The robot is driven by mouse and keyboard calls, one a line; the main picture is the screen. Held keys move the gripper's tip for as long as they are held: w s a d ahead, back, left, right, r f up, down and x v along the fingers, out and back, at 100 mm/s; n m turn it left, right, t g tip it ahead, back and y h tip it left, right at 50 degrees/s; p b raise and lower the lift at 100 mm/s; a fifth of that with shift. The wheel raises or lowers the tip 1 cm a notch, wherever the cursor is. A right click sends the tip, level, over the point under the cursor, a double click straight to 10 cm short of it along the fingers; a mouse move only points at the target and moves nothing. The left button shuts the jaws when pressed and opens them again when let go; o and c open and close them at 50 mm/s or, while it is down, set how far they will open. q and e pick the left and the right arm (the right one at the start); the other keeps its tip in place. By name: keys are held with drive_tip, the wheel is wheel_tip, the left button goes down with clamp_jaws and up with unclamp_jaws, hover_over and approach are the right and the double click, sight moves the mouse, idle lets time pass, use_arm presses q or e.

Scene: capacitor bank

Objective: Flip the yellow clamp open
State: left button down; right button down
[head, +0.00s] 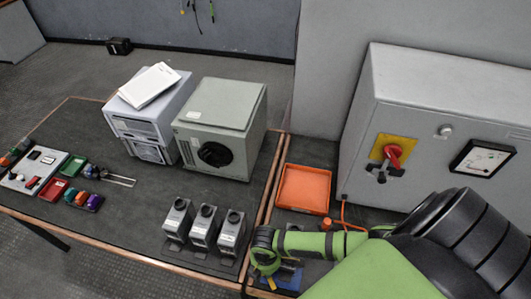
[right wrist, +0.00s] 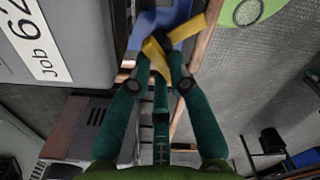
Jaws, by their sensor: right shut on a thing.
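The yellow clamp (right wrist: 152,50) shows in the right wrist view at the fingertips of my right gripper (right wrist: 161,66). The fingers are closed in on it, and they hide part of it. A blue piece (right wrist: 178,32) lies just beyond the clamp. In the head view my green right arm comes in from the right, and its gripper (head: 264,246) is at the table's front, by the wooden edge strip. A blue patch (head: 291,277) shows beside it there. The clamp is hard to make out in that view. My left gripper is in neither view.
Several grey capacitor boxes (head: 203,226) stand left of the gripper. An orange tray (head: 303,188) lies behind it. A grey cabinet with a red switch (head: 393,152) stands at the right. A grey-green unit (head: 219,128) stands at the back. Bare dark tabletop (head: 120,231) lies at the left.

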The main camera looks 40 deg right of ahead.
drive_tip(key=m, duration=0.5)
drive_tip(key=shift+w+d+m, duration=0.1)
drive_tip(key=shift+d+m, duration=0.1)
drive_tip(key=shift+m, duration=0.2)
idle(0.4)
drive_tip(key=c, duration=1.1)
unclamp_jaws()
drive_tip(key=shift+c, duration=0.2)
